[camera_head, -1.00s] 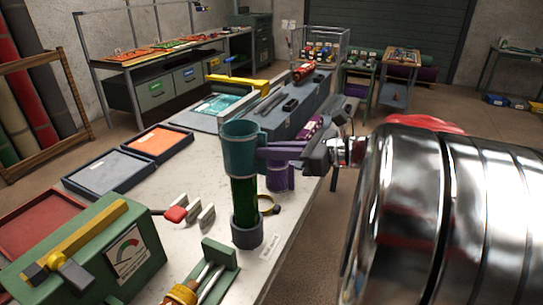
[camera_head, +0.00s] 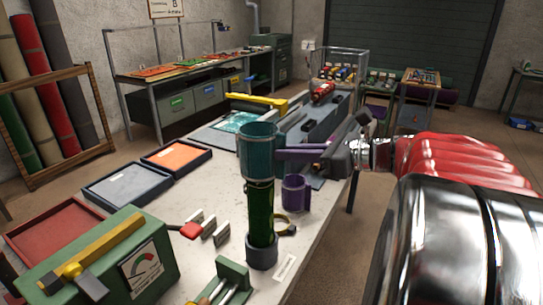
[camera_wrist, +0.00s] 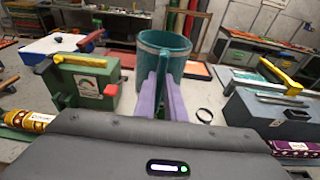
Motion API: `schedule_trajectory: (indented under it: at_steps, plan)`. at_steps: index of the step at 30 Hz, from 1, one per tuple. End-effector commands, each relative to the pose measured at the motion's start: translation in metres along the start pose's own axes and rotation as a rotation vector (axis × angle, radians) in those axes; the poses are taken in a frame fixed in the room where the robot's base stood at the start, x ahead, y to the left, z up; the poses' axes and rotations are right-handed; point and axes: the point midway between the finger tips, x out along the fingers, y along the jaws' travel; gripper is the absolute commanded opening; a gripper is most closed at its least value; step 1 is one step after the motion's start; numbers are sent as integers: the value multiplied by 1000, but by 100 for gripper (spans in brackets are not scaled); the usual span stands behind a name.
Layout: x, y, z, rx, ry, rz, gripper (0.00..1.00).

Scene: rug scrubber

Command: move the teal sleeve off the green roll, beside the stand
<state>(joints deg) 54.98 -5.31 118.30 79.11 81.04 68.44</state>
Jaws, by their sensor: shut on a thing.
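The teal sleeve (camera_head: 259,152) is a wide upright tube with a pale rim band, high over the upper end of the green roll (camera_head: 260,215). The roll stands upright in the dark grey stand (camera_head: 261,252) on the bench. I cannot tell whether the sleeve's lower end still surrounds the roll's top. My gripper (camera_head: 283,152) reaches in from the right with purple fingers, shut on the sleeve's side. In the wrist view the fingers (camera_wrist: 161,78) close on a fin at the near side of the sleeve (camera_wrist: 178,58). The sleeve hides the roll's upper end.
A purple cup (camera_head: 296,195) stands just right of the roll, with a yellow-black ring (camera_head: 286,228) near its foot. A green meter box (camera_head: 100,262), a red-ended lever (camera_head: 191,230) and trays (camera_head: 125,187) lie left. Bare bench shows between the trays and the roll.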

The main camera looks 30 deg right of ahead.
Motion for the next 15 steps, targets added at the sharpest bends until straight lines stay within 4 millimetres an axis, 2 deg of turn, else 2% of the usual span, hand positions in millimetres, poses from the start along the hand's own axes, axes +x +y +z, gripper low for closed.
schedule_trajectory:
  at_steps: [15]
  plan:
    - [-6, 0, 26, -2, -1, -1, 0]
